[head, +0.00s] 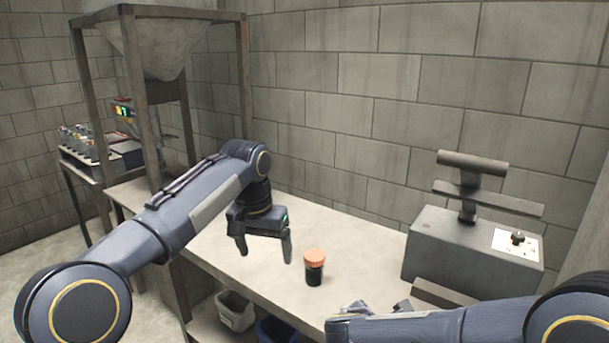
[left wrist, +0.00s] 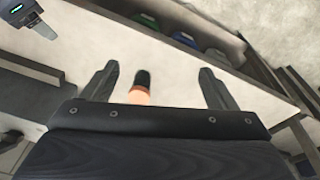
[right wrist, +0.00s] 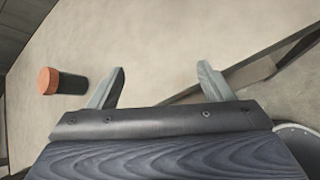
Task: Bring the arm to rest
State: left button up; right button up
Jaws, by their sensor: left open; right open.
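My left gripper (head: 264,252) is open and empty above the workbench, left of a dark jar with an orange lid (head: 314,266). The jar stands upright on the bench. In the left wrist view the jar (left wrist: 141,86) shows between the fingers of my left gripper (left wrist: 158,88), apart from them.
The pale workbench (head: 240,270) runs along a block wall. A grey machine (head: 450,255) stands at its right end. A metal hopper frame (head: 135,90) rises at the left, beside a rack of small bottles (head: 85,145). Bins, one white (head: 235,311), sit below the bench.

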pick_arm(q)
jog(key=s+a+r+n+t+h+p, duration=0.1)
jog(key=s+a+r+t, duration=0.15)
jog(key=s+a, duration=1)
pick_arm(e)
jog(key=s+d+r+m+g+y, duration=0.3)
jog(key=s+d+m+g, duration=0.1)
jog(key=s+d+m, duration=0.75)
pick_arm(q)
jog(key=s+f+n+h+p, duration=0.1)
jog(key=s+f, duration=0.4)
jog(key=s, duration=0.5)
jog(key=s+f+n+t+p, duration=0.1)
jog(key=s+f, duration=0.4)
jog(key=s, duration=0.6)
jog(key=shift+n+h, duration=0.4)
jog(key=shift+n, duration=0.5)
pick_arm(e)
jog(key=s+a+r+m+y, duration=0.2)
jog(key=s+a+m+y, duration=0.1)
jog(key=s+m, duration=0.3)
jog(key=s+a+r+m+t+y, duration=0.1)
jog(key=s+a+r+m+y, duration=0.1)
jog(key=s+m, duration=0.5)
jog(key=shift+s+a+t+y, duration=0.3)
jog(key=shift+s+a+y, duration=0.1)
jog(key=shift+s+y, duration=0.25)
pick_arm(q)
jog(key=shift+f+t, duration=0.1)
jog(key=shift+t, duration=0.15)
